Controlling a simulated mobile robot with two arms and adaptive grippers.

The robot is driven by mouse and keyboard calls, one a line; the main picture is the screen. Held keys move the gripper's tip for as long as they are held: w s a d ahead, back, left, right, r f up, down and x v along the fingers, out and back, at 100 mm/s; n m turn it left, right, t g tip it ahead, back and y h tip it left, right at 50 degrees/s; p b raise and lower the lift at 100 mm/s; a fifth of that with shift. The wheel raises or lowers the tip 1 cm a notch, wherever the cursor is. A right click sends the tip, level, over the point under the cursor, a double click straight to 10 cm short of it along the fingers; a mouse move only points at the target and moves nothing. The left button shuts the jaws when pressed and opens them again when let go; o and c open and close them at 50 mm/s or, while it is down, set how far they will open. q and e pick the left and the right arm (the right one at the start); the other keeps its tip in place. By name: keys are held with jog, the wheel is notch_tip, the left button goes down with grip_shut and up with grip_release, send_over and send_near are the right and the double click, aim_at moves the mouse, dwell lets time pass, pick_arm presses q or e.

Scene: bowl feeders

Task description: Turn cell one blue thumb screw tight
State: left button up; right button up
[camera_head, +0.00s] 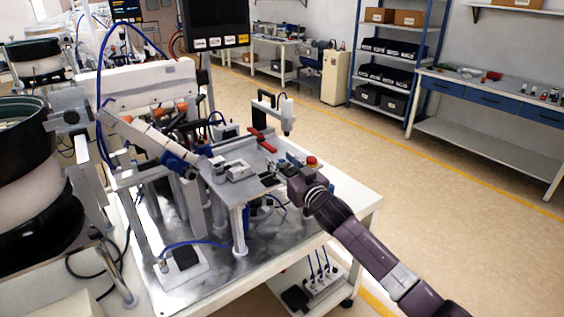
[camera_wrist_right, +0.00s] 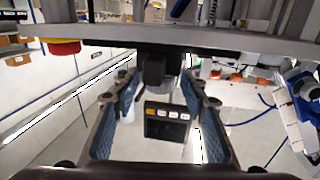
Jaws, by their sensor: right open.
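My right gripper (camera_head: 291,182) is at the right end of the steel fixture plate (camera_head: 222,184), its arm coming in from the lower right. In the right wrist view the gripper (camera_wrist_right: 155,98) has its two blue-padded fingers spread apart. A dark block (camera_wrist_right: 153,72) shows between and beyond the fingers; I see no contact. I cannot pick out the blue thumb screw for certain. Small blue parts (camera_head: 292,159) sit just behind the gripper in the head view, partly hidden. My left gripper is not in view.
A red stop button (camera_head: 311,160) is close beside the right gripper; it also shows in the wrist view (camera_wrist_right: 65,47). A red lever (camera_head: 262,140) and a camera post (camera_head: 287,115) stand behind. A feeder chute (camera_head: 150,138) and bowl feeder (camera_head: 30,170) are left. Floor right is clear.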

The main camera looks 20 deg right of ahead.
jog(key=shift+c, duration=0.3)
grip_shut()
jog(key=shift+a+m+h+b, duration=0.2)
jog(key=shift+m+h+b, duration=0.2)
jog(key=shift+h+b, duration=0.3)
jog(key=m+h+b, duration=0.3)
jog(key=h+b, duration=0.1)
jog(key=b, duration=0.1)
jog(key=shift+d+h, duration=0.1)
jog(key=shift+h, duration=0.2)
jog(key=shift+d+r+m+h+b, duration=0.15)
jog(key=shift+m+h+b, duration=0.15)
jog(key=shift+h+b, duration=0.15)
jog(key=shift+o, duration=0.3)
grip_release()
